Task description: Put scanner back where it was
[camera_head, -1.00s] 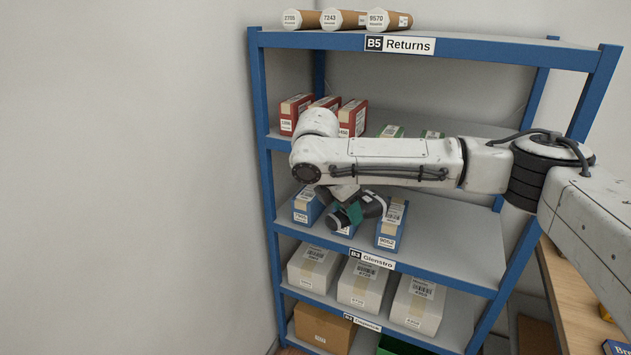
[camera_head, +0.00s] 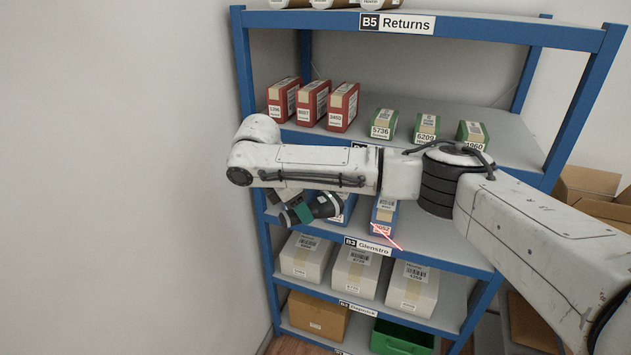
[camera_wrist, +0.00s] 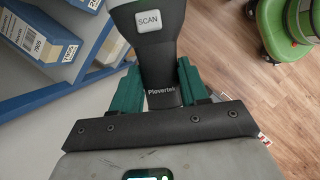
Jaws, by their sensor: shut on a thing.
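The scanner (camera_head: 328,204) is a dark handheld device in front of the B3 shelf. In the wrist view the scanner (camera_wrist: 160,60) shows a white SCAN button and the lettering "Plavertek" on its handle. My gripper (camera_head: 302,212) is shut on this handle, with a teal finger on each side of it; it also shows in the wrist view (camera_wrist: 160,88). A red laser line lies across the blue box (camera_head: 383,215) and the shelf edge. The scanner's far end is out of the wrist view. No holder for the scanner shows.
The blue-framed shelf rack (camera_head: 440,258) holds red boxes (camera_head: 312,103), green boxes (camera_head: 427,127) and white boxes (camera_head: 354,270). Another blue box (camera_wrist: 40,38) is close by at left in the wrist view. A green wheeled object (camera_wrist: 284,28) stands on the floor. Open cartons (camera_head: 588,185) are at right.

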